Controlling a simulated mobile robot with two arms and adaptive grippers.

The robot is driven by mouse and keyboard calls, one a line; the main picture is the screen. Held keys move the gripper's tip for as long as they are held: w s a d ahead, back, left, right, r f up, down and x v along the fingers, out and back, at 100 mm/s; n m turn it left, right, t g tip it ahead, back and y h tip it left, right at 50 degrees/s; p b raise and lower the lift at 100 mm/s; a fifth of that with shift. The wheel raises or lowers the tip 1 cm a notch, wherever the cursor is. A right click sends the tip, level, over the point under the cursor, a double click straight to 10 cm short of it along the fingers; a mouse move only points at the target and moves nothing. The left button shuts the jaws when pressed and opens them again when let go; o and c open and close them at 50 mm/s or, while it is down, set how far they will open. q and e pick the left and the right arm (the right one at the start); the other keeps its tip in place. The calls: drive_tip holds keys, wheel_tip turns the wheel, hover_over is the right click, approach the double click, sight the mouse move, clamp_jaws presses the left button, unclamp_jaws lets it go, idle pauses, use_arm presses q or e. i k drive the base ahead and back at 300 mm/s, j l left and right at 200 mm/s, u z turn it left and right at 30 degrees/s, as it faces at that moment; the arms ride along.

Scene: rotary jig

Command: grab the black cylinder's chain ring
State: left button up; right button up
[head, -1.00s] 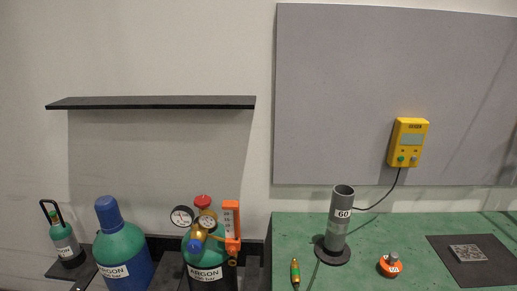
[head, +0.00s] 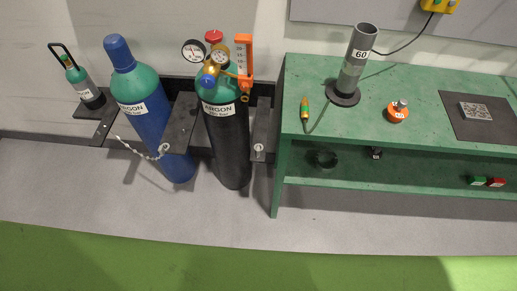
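The black cylinder (head: 229,150) has a green shoulder, an ARGON label and a regulator with gauges (head: 219,55) on top. It stands upright between two dark wall brackets. A small pale ring (head: 258,148) shows at the front end of the bracket (head: 261,125) on its right. No chain is visible across the black cylinder's front. Neither of my grippers is in view.
A green workbench (head: 400,75) stands close on the right, its left leg (head: 280,180) near the right bracket. It carries a grey tube (head: 358,58) and an orange weight (head: 397,112). A small cylinder (head: 82,86) stands at far left. The floor in front is clear.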

sight(258, 147)
drive_tip(key=i+j, duration=0.2)
drive_tip(key=j, duration=0.15)
drive_tip(key=i+j, duration=0.15)
drive_tip(key=j, duration=0.2)
drive_tip(key=i+j, duration=0.2)
drive_tip(key=j, duration=0.15)
